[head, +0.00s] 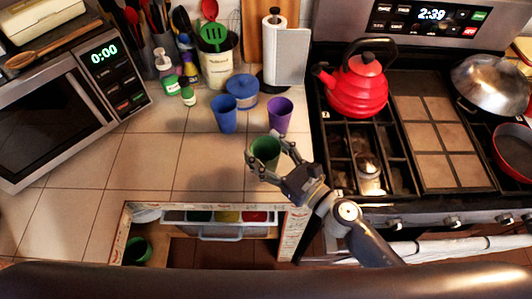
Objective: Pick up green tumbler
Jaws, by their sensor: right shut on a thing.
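The green tumbler (265,149) is near the front edge of the tiled counter, left of the stove. My right gripper (266,161) is shut on the green tumbler, with its fingers around the cup's front and sides. They hide part of the cup's lower body, and I cannot tell whether its base touches the counter. A blue tumbler (224,114) and a purple tumbler (279,115) stand behind it. My left gripper is not in view.
A microwave (62,105) is at left. A red kettle (358,85) sits on the stove. An open drawer (220,232) lies below the counter.

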